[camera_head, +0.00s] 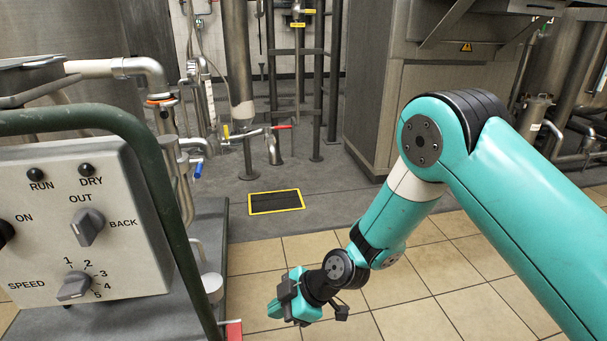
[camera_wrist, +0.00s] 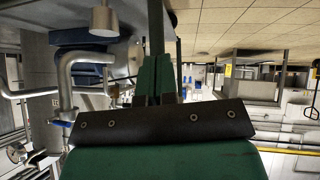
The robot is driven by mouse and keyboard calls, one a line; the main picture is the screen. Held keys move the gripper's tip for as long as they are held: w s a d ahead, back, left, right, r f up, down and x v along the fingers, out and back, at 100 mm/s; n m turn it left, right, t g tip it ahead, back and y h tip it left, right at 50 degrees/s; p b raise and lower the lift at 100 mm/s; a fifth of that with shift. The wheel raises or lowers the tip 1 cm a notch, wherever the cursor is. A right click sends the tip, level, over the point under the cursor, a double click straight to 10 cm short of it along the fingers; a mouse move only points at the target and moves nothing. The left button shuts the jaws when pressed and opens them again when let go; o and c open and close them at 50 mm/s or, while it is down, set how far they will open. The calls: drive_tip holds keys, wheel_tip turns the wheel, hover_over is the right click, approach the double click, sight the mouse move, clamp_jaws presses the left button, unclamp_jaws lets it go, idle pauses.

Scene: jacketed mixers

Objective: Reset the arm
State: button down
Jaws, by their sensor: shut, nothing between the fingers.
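My teal arm reaches in from the right in the head view, bent down at the elbow. My gripper (camera_head: 275,306) hangs low over the tiled floor, right of the control panel, and is shut with nothing in it. In the wrist view its green fingers (camera_wrist: 157,62) are together beyond a dark bar. The grey control panel (camera_head: 120,232) has RUN and DRY buttons, an OUT/BACK knob (camera_head: 87,226) and a SPEED knob (camera_head: 74,286). My gripper is apart from the panel and touches nothing that I can see.
A dark green rail (camera_head: 160,180) curves around the panel. Pipes with a blue-handled valve (camera_head: 198,168) stand behind it. A yellow-edged floor plate (camera_head: 276,201) lies beyond my gripper. A steel cabinet (camera_head: 395,110) stands behind the arm. The tiled floor (camera_head: 420,305) beneath the arm is clear.

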drive_tip(key=s+d+r+m+h+p, duration=0.1)
drive_tip(key=d+r+m, duration=0.15)
drive_tip(key=r, duration=0.45)
drive_tip(key=s+d+r+m+p, duration=0.1)
drive_tip(key=s+d+r, duration=0.15)
drive_tip(key=r, duration=0.55)
drive_tip(key=s+d+r+m+h+p, duration=0.1)
drive_tip(key=d+r+m, duration=0.15)
drive_tip(key=r, duration=0.45)
drive_tip(key=s+d+r+m+h+p, duration=0.35)
drive_tip(key=s+d+r+m, duration=0.35)
drive_tip(key=s+d+r, duration=0.65)
wheel_tip(320, 180, up, 38)
drive_tip(key=s+p, duration=0.1)
drive_tip(key=p, duration=3.7)
drive_tip(key=shift+a+y, duration=0.3)
drive_tip(key=shift+y, duration=0.05)
